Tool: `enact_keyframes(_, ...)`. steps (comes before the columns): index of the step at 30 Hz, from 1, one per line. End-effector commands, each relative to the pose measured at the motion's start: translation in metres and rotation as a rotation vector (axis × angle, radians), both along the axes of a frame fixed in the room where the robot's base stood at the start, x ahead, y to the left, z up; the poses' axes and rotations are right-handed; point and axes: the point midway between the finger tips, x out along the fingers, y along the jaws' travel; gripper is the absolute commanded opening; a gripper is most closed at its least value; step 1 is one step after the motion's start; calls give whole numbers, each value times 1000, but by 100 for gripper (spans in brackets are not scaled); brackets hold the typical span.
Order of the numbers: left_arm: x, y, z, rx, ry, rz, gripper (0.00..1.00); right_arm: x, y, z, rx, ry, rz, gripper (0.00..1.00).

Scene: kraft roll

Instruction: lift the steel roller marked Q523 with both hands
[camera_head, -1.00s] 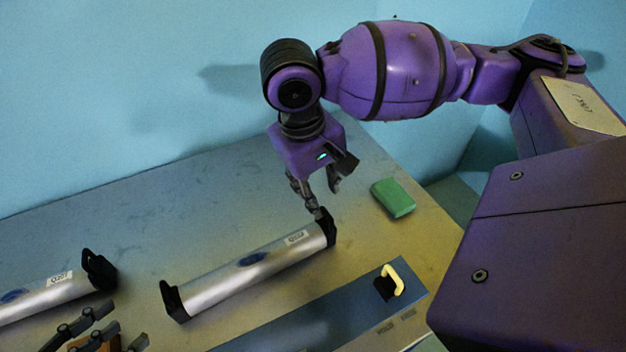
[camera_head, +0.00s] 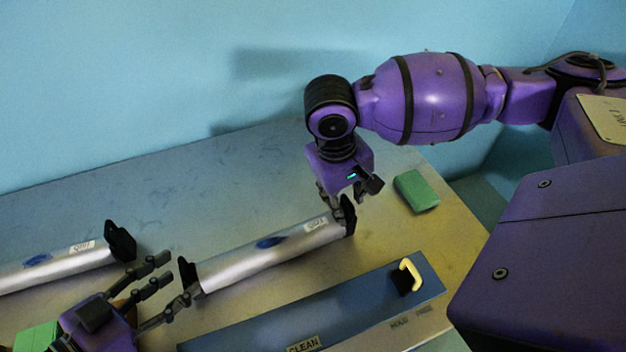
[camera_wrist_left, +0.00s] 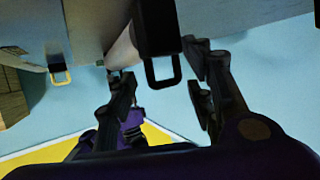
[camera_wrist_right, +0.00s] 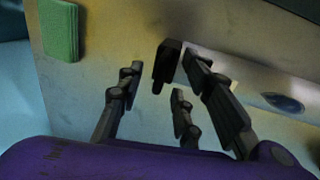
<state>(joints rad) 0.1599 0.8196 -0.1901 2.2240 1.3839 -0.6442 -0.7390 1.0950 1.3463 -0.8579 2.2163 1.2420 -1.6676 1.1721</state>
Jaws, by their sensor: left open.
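A steel roller (camera_head: 275,252) with black end brackets lies across the middle of the table. Its white label (camera_head: 315,224) seems to start with Q5, but the rest is too small to read surely. My left gripper (camera_head: 170,280) is open at the roller's left bracket (camera_head: 188,274). In the left wrist view that bracket (camera_wrist_left: 160,70) hangs between the spread fingers. My right gripper (camera_head: 335,198) is at the right bracket (camera_head: 348,215). In the right wrist view its fingers (camera_wrist_right: 155,85) are apart, with the bracket (camera_wrist_right: 167,65) between them and gaps showing.
A second labelled roller (camera_head: 60,268) lies at the left. A green block (camera_head: 416,191) lies beyond the right end. A blue panel (camera_head: 330,305) with a pale yellow handle (camera_head: 411,273) and a CLEAN label lies in front. Another green thing (camera_head: 38,337) shows at bottom left.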

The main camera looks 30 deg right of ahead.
Motion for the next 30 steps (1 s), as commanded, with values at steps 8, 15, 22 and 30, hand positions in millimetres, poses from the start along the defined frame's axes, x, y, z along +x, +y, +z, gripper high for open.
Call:
enact_keyframes(8, 4, -7, -4, 1, 0, 0, 48, 2, -1, -8, 1, -5, 2, 33)
enact_keyframes(15, 4, -7, -3, 1, 0, -1, 36, 2, -1, -7, 1, -6, 2, 21)
enact_keyframes(22, 4, -8, -3, 1, 0, -2, 6, 2, -1, -7, 1, -6, 2, 0)
enact_keyframes(30, 3, -8, -3, 1, 1, -3, 0, 2, -1, -7, 2, -7, 3, 0)
